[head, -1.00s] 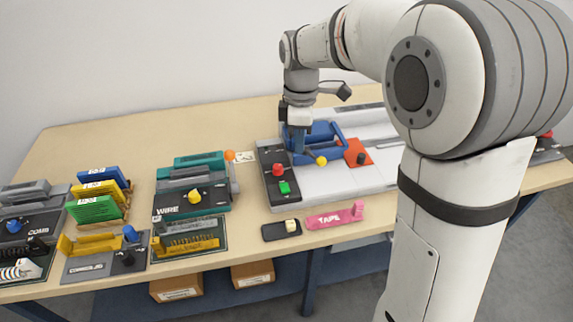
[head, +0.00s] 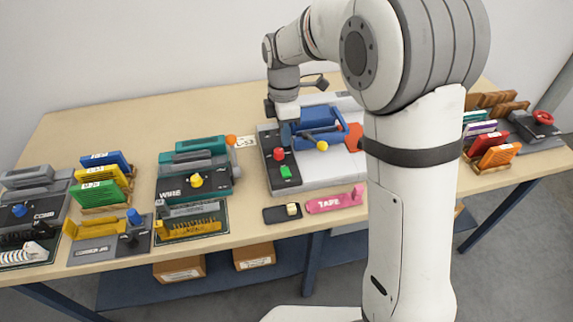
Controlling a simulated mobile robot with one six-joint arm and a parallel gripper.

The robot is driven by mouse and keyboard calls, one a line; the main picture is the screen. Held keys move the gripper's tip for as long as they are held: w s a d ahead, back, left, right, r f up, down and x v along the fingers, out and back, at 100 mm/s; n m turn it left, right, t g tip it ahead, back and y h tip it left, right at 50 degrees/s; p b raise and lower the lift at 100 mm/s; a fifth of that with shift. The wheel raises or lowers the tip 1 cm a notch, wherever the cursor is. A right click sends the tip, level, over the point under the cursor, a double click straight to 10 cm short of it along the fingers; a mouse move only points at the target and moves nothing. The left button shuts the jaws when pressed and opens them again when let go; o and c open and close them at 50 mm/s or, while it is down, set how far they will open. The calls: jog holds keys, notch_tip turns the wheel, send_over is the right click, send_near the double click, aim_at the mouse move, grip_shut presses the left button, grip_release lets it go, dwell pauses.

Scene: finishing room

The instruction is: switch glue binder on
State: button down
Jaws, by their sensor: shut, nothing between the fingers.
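A machine with a long white bed (head: 315,177), blue clamp parts (head: 322,117) and a dark control panel (head: 267,165) stands at the middle of the table; I take it for the glue binder. A red button (head: 279,154) and a green button (head: 286,171) sit on the panel. My gripper (head: 287,138) is shut and empty, pointing down behind the red button at the panel's far end. I cannot tell whether it touches anything. My arm hides the machine's right part.
A teal wire machine (head: 195,180) with a yellow knob and orange-tipped lever stands to the left. A pink tape holder (head: 335,202) and a dark block (head: 282,214) lie in front. Coloured books (head: 495,155) and a red handwheel (head: 543,118) are at the right.

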aim_at(286, 175)
jog(key=f, duration=0.7)
jog(key=s+f+p, duration=0.1)
jog(key=f, duration=0.2)
jog(key=shift+s+d+f, duration=0.1)
jog(key=shift+d+f, duration=0.05)
